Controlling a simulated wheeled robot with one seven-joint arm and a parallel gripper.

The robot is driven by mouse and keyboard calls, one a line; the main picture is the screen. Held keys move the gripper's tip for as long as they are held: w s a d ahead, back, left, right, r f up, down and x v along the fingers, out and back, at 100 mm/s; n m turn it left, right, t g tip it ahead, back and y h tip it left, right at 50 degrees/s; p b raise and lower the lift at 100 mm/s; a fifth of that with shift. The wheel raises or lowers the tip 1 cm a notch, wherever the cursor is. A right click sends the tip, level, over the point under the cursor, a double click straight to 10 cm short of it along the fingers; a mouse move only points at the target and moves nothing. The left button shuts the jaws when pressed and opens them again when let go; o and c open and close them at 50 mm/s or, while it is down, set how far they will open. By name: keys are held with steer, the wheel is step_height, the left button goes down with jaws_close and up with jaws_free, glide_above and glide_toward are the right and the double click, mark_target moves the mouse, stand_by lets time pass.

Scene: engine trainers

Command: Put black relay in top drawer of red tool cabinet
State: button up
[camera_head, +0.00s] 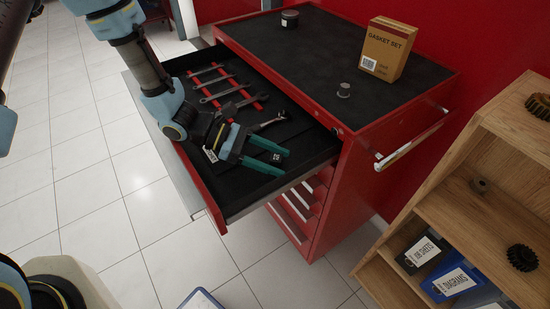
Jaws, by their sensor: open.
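The red tool cabinet (335,190) stands at the centre with its top drawer (310,148) pulled open. My gripper (276,163) reaches into the drawer's near right part, its two green fingers apart. A small black block with white marking, seemingly the black relay (277,158), shows between the fingertips, low in the drawer. I cannot tell whether it touches the drawer floor or the fingers. My wrist hides part of the drawer's left side.
Wrenches (224,88) lie on red holders in the drawer, with a ratchet (270,122) nearby. A gasket set box (387,48), a dark tin (290,18) and a small metal part (343,90) stand on the cabinet top. A wooden shelf (460,205) stands at right.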

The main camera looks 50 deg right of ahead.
steer(key=shift+r, duration=0.1)
steer(key=shift+b+v, duration=1.2)
steer(key=shift+v, duration=2.55)
steer(key=shift+a, duration=0.1)
